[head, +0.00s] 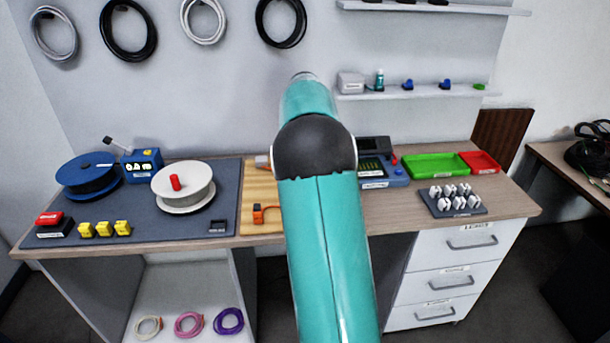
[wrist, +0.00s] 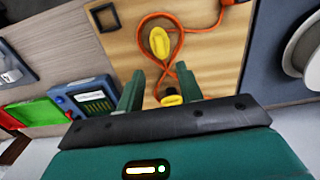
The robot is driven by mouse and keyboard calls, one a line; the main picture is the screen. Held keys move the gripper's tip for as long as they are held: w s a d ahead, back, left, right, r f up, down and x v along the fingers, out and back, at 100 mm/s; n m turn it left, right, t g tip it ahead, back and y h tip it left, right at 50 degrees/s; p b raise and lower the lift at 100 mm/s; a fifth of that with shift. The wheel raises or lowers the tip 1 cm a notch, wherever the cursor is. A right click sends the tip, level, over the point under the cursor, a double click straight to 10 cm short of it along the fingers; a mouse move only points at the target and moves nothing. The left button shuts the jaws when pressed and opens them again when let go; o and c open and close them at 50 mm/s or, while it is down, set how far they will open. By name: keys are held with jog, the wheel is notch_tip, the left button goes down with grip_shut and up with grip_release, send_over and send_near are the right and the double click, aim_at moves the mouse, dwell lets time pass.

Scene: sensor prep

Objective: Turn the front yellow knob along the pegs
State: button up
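In the wrist view, two yellow knobs sit on a wooden board (wrist: 215,60). This view is turned round against the head view, so the front knob (wrist: 160,43) is the upper one. It is an elongated yellow grip pointing roughly up the picture, just beyond my fingertips and apart from them. The rear knob (wrist: 172,99) shows low between my fingers, partly hidden by the gripper body. My gripper (wrist: 160,70) is open and empty, its two green fingers spread either side. In the head view my arm hides both knobs. I cannot make out any pegs.
An orange cable (wrist: 186,31) loops around the knobs. A black square frame (wrist: 103,16) lies on the board. A blue meter (wrist: 88,99) stands beside it, with a green tray (head: 436,166) further right in the head view. A white spool (head: 183,188) stands left.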

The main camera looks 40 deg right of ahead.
jog(key=shift+r, duration=2)
jog(key=shift+a, duration=0.1)
jog(key=s+a+r+n+t, duration=0.1)
jog(key=s+a+r, duration=0.2)
jog(key=a, duration=0.4)
jog(key=s+a+r+n+t, duration=0.1)
jog(key=s+a+r, duration=0.15)
jog(key=a, duration=0.45)
jog(key=s+a+r+n+t, duration=0.1)
jog(key=s+a+r, duration=0.2)
jog(key=a, duration=0.4)
jog(key=s+a+f+n+t, duration=0.1)
jog(key=s+a+f+n, duration=0.1)
jog(key=s+a, duration=0.5)
jog(key=s+a+f+n+t, duration=0.1)
jog(key=s+a+f, duration=0.3)
jog(key=s+a, duration=0.4)
jog(key=shift+s+a+f+n+t, duration=0.2)
jog(key=shift+s+f+n+t, duration=0.15)
jog(key=shift+s, duration=0.55)
jog(key=shift+w+r, duration=0.1)
